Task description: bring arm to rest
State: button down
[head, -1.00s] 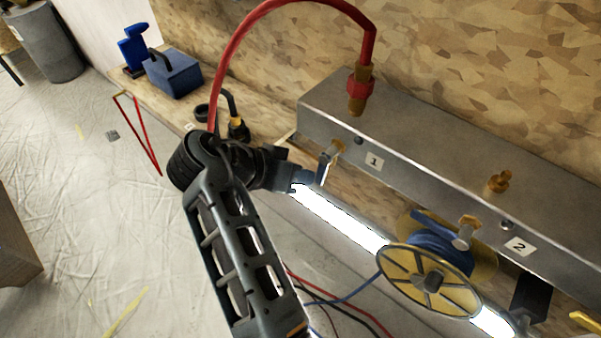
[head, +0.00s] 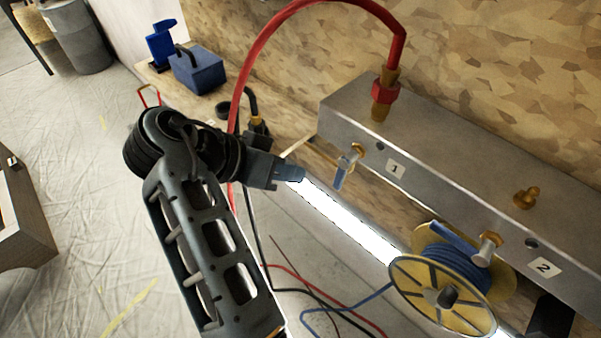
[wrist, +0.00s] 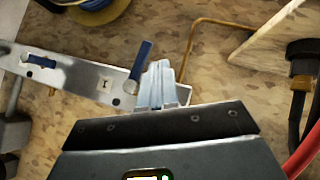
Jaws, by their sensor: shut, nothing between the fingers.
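My gripper (head: 299,176) is at the end of my dark arm, in the middle of the head view, in front of the steel manifold box and left of the valve marked 1. In the wrist view my gripper (wrist: 157,82) shows its pale fingers together with nothing between them. A blue-handled valve (head: 347,166) sits by label 1 on the manifold; its handle (wrist: 141,60) is just left of the fingertips in the wrist view. From the pictures I cannot tell whether the fingers touch it.
The steel manifold (head: 440,165) runs along the wall at right. A red hose (head: 310,5) arches over my arm. A cable reel (head: 443,297) and a bright light tube (head: 350,220) lie below. Sheeted floor at left is mostly clear.

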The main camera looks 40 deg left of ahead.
dwell(0.6)
jog(key=w+d+f+n+y, duration=0.1)
jog(key=d+f+n+y, duration=0.15)
jog(key=d+f, duration=1.2)
jog(key=s+d+f+y, duration=0.2)
jog(key=s+d+f, duration=0.1)
jog(key=d, duration=0.4)
jog(key=s+d+f+y, duration=0.1)
jog(key=s+d+f, duration=0.3)
jog(key=d, duration=0.2)
jog(key=s+d+r+t+y, duration=0.1)
jog(key=s+d+r, duration=0.2)
jog(key=s+d, duration=0.2)
jog(key=s+d+r+t, duration=0.1)
jog(key=s+d+r, duration=0.2)
jog(key=s+d, duration=0.25)
jog(key=s+d+r+m+t+h, duration=0.1)
jog(key=s+d+r, duration=0.3)
jog(key=r, duration=0.4)
jog(key=s+d+r+m+t+h, duration=0.1)
jog(key=s+d+r+m+t, duration=0.1)
jog(key=r, duration=0.7)
jog(key=s+d+t, duration=0.1)
jog(key=s+d, duration=0.1)
jog(key=s, duration=0.1)
jog(key=shift+s+r, duration=0.3)
jog(key=shift+m, duration=0.25)
